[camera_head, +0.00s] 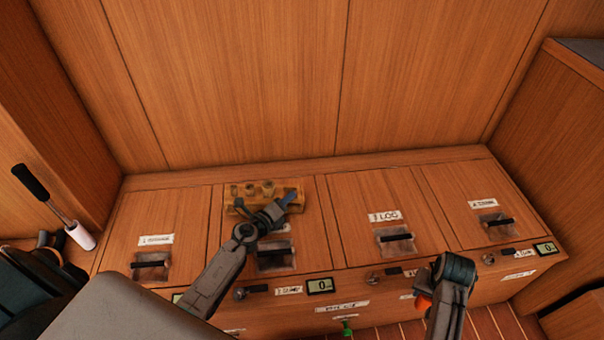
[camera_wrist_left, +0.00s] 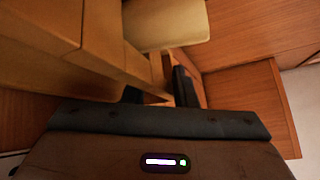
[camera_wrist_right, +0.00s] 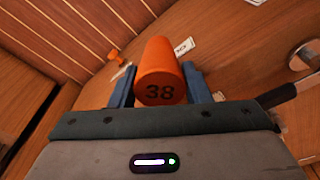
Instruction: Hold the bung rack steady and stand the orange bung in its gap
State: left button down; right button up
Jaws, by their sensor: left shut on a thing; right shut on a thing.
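The bung rack (camera_head: 236,210) is a yellow-brown wooden block on top of the locker bench, with several tan bungs (camera_head: 268,187) standing in it. My left gripper (camera_head: 288,198) is shut on the rack's right end. In the left wrist view the rack's wood (camera_wrist_left: 105,45) runs between the dark fingers (camera_wrist_left: 158,90), with a pale bung (camera_wrist_left: 165,25) beyond. My right gripper (camera_wrist_right: 160,88) is shut on the orange bung (camera_wrist_right: 160,65), marked 38. In the head view the orange bung (camera_head: 422,303) is partly hidden by my right gripper (camera_head: 428,295), in front of the bench, apart from the rack. The gap is not clear.
The bench lids have black handles (camera_head: 397,237) and labels. Small displays (camera_head: 320,286) and knobs line the front. A white holder with a black-handled tool (camera_head: 80,236) stands at left. A green item (camera_head: 347,327) hangs low in front. Wooden walls close off the back and right.

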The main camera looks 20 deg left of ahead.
pick_arm(q)
jog(key=shift+s+f, duration=0.25)
jog(key=shift+f, duration=0.15)
jog(key=c, duration=1.1)
grip_release()
jog(key=shift+w+a, duration=0.1)
pick_arm(e)
jog(key=shift+f, duration=0.1)
